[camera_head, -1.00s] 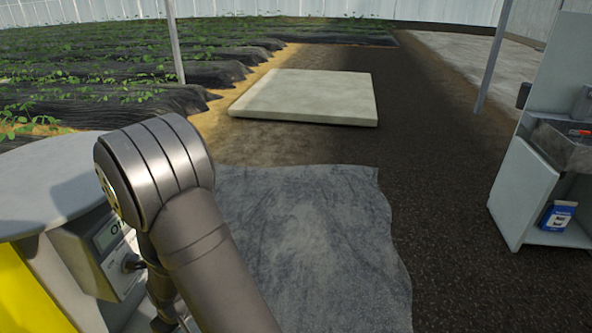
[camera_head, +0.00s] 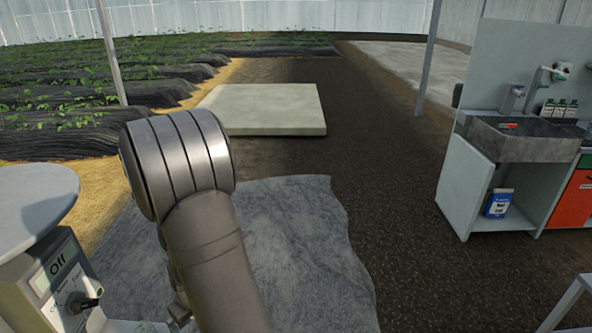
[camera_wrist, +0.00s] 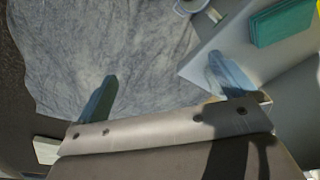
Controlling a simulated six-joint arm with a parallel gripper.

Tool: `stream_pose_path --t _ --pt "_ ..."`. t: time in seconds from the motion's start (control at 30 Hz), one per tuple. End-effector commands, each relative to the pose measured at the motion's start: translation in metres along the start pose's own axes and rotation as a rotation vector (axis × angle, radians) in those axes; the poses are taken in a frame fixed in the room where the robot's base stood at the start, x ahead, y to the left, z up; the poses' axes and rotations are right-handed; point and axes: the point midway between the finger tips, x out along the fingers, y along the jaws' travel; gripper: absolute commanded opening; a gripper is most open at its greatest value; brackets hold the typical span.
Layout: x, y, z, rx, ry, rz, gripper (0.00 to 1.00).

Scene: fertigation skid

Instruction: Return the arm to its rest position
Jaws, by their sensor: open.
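My gripper (camera_wrist: 165,95) shows in the wrist view with its two blue-grey fingers wide apart and nothing between them. Beneath it are the grey ground sheet (camera_wrist: 85,40) and, at the right, a pale surface. In the head view my arm is bent, its elbow rising left of centre, and it hides my gripper. The control box (camera_head: 62,285) of the skid is at the lower left, with a display reading "Off" and a dark rotary knob (camera_head: 82,303).
A green block (camera_wrist: 285,22) lies at the wrist view's upper right. In the head view, a sink bench (camera_head: 520,150) with a blue-and-white carton (camera_head: 498,203) stands right. A pale slab (camera_head: 265,108) lies beyond the sheet. Dark ground between sheet and bench is clear.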

Motion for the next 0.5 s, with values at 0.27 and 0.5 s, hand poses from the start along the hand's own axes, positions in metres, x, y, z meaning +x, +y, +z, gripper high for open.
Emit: stream_pose_path --t 0.27,0.5 --pt "0.004 0.051 0.005 0.155 -0.001 0.023 1.00" --pt "0.007 0.094 0.015 0.284 -0.001 0.042 1.00"
